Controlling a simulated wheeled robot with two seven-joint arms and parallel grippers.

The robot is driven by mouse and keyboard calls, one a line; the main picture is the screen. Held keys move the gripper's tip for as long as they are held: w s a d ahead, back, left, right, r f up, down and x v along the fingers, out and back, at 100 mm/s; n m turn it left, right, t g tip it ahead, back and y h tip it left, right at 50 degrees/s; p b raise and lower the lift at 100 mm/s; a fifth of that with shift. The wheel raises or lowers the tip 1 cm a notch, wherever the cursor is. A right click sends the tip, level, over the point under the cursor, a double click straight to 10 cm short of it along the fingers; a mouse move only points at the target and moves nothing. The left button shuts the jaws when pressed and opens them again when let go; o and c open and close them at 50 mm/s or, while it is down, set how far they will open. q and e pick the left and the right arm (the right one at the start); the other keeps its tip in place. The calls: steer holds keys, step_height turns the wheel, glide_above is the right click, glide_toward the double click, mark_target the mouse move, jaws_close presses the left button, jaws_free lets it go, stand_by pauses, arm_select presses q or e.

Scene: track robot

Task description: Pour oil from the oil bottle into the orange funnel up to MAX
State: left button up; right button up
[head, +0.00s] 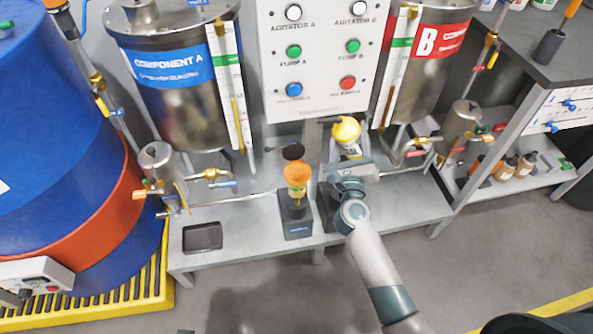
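The oil bottle (347,132) has a yellow top and a pale body with a dark label. It is near upright or slightly tilted, just right of the funnel, and its lower part is hidden behind my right gripper (346,168). That gripper is at the bottle's lower body; its fingertips are too small and covered to show whether they close on it. The orange funnel (297,174) sits upright on a dark block-shaped unit (296,218) on the grey bench. A round black lid (293,151) shows behind the funnel. The MAX mark cannot be read. My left gripper is not in view.
Steel tanks A (188,100) and B (424,80) flank a white button panel (318,60) behind the bench. A black tray (202,237) lies at the bench's left. Valves and pipes (236,199) run along the back. Small bottles (507,168) stand on the right shelf.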

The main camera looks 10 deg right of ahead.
mark_target(347, 152)
steer(key=shift+a+f+n+b, duration=0.1)
steer(key=shift+a+n+b, duration=0.1)
steer(key=shift+n+b, duration=0.25)
steer(key=shift+a+n+b, duration=0.2)
steer(key=shift+n, duration=0.45)
steer(key=shift+n+t, duration=0.3)
steer(key=shift+n, duration=0.2)
steer(key=shift+n+y+b, duration=0.3)
steer(key=shift+n+b, duration=0.1)
steer(key=shift+d+f+n+b, duration=0.1)
steer(key=shift+f+n+b, duration=0.45)
steer(key=shift+n+b, duration=0.1)
steer(key=shift+d+f+n+t+y+b, duration=0.1)
steer(key=shift+f+n+t+y+b, duration=0.25)
steer(key=shift+n+b, duration=0.15)
steer(key=shift+f+n+b, duration=0.4)
steer(key=shift+n+b, duration=0.15)
steer(key=shift+b, duration=0.05)
steer(key=shift+f+n+y+b, duration=0.25)
steer(key=shift+n+b, duration=0.05)
steer(key=shift+n, duration=0.1)
steer(key=shift+r+n, duration=0.1)
steer(key=shift+n, duration=0.3)
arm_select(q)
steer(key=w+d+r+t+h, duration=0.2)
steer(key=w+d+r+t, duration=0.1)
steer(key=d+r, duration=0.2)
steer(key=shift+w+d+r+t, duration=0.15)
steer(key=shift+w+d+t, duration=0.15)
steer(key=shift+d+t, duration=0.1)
